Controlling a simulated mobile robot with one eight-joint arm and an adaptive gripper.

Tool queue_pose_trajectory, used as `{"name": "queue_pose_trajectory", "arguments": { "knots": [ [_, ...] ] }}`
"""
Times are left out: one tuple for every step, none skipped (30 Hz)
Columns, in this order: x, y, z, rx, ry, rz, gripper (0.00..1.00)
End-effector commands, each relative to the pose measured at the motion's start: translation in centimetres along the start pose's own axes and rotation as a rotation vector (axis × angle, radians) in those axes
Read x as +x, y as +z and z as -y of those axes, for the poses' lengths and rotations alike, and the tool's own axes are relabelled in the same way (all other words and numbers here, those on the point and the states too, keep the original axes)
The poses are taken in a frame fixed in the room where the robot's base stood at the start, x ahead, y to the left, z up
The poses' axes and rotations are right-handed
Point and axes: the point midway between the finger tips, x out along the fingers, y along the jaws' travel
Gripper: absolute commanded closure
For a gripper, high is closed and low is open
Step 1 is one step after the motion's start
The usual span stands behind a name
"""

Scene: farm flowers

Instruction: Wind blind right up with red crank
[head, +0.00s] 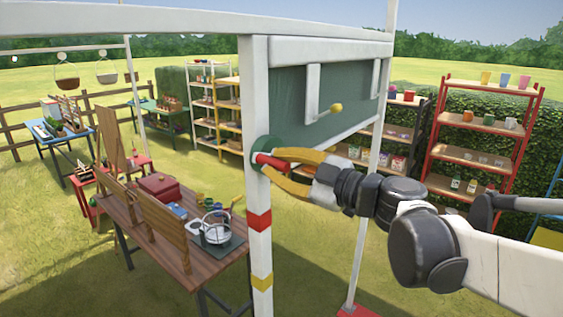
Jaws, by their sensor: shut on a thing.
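My gripper (283,163), with yellow fingers, is shut on the crank's red handle from the right. Its fingers cover part of the handle. The dark green blind (312,118) hangs below the white top beam (330,52) between two posts, with a pale bottom edge.
A brown wooden table (212,262) with pots, a red box and boards stands left of the post. Red-framed shelves (478,118) with pots stand at the right by a hedge. The far white post (368,200) rises close behind my arm.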

Motion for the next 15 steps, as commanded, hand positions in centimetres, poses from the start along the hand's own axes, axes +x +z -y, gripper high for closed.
{"name": "queue_pose_trajectory", "arguments": {
  "knots": [
    [0.0,0.4,0.6,-0.045,-0.001,0.000,1.00],
    [0.0,0.6,0.8,-0.064,0.000,0.000,1.00],
    [0.0,0.7,1.1,-0.059,0.000,0.000,1.00],
    [0.0,0.9,1.3,-0.058,0.000,0.000,1.00],
    [0.0,1.0,1.5,-0.057,0.000,0.000,1.00],
    [0.0,1.2,1.8,-0.057,-0.001,0.000,1.00],
    [0.0,1.4,1.9,-0.057,-0.001,0.000,1.00],
    [0.0,1.5,2.1,-0.056,-0.001,0.000,1.00],
    [0.0,1.8,2.4,-0.056,-0.001,0.000,1.00],
    [0.0,1.9,2.5,-0.056,-0.001,0.000,1.00],
    [0.0,2.1,2.7,-0.056,-0.001,0.000,1.00],
    [0.0,2.4,2.9,-0.055,-0.001,0.000,1.00],
    [0.0,2.5,3.0,-0.055,-0.001,0.000,1.00],
    [0.0,2.7,3.2,-0.055,-0.001,0.000,1.00],
    [0.0,3.0,3.4,-0.055,-0.001,0.000,1.00]
  ]
}}
